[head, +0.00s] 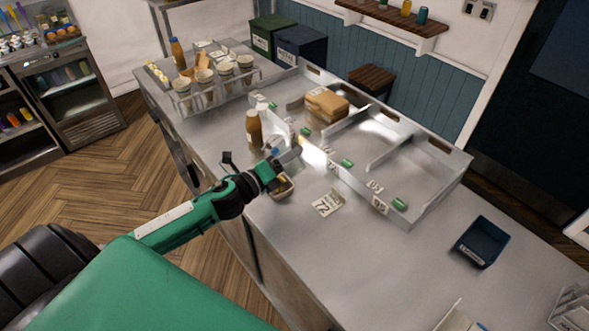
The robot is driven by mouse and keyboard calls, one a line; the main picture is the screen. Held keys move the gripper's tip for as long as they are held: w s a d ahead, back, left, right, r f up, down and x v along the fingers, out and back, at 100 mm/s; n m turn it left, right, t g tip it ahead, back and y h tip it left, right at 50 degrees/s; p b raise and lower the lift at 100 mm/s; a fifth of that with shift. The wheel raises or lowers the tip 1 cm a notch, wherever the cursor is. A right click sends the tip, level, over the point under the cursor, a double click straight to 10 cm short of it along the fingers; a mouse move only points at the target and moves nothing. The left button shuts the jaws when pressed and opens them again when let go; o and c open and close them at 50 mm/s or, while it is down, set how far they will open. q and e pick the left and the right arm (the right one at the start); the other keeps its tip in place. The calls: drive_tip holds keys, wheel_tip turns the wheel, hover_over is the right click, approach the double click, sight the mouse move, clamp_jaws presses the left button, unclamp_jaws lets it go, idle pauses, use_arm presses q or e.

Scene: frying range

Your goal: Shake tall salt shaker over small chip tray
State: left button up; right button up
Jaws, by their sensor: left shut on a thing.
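My left gripper (286,160) reaches in from the left, low over the counter. It is shut on a pale grey thing that I take to be the tall salt shaker; the jaws and the small size hide its shape. The gripper and wrist cover part of the tray. My right gripper is not in view.
A brown sauce bottle (254,128) stands close behind the gripper. A metal divided station (415,180) with a wrapped stack (326,106) lies behind. A number 72 card (327,203) is beside the tray. The counter's front middle is clear.

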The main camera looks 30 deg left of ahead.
sight(275, 142)
use_arm(q)
drive_tip(key=shift+w+a+r+m, duration=0.15)
drive_tip(key=shift+a+r+m, duration=0.35)
drive_tip(key=shift+m, duration=0.4)
drive_tip(key=a+m, duration=0.1)
drive_tip(key=m, duration=0.1)
drive_tip(key=a+r+m, duration=0.1)
drive_tip(key=m, duration=0.1)
drive_tip(key=w+a+r+m, duration=0.1)
drive_tip(key=m, duration=0.2)
drive_tip(key=shift+a+b, duration=0.25)
drive_tip(key=shift+b, duration=0.05)
drive_tip(key=shift+w+a+r+m, duration=0.15)
drive_tip(key=shift+a+r+m, duration=0.2)
drive_tip(key=shift+m, duration=0.5)
drive_tip(key=shift+w+a+r+m, duration=0.1)
drive_tip(key=shift+a+r+m, duration=0.2)
drive_tip(key=shift+m, duration=0.55)
drive_tip(key=shift+a, duration=0.1)
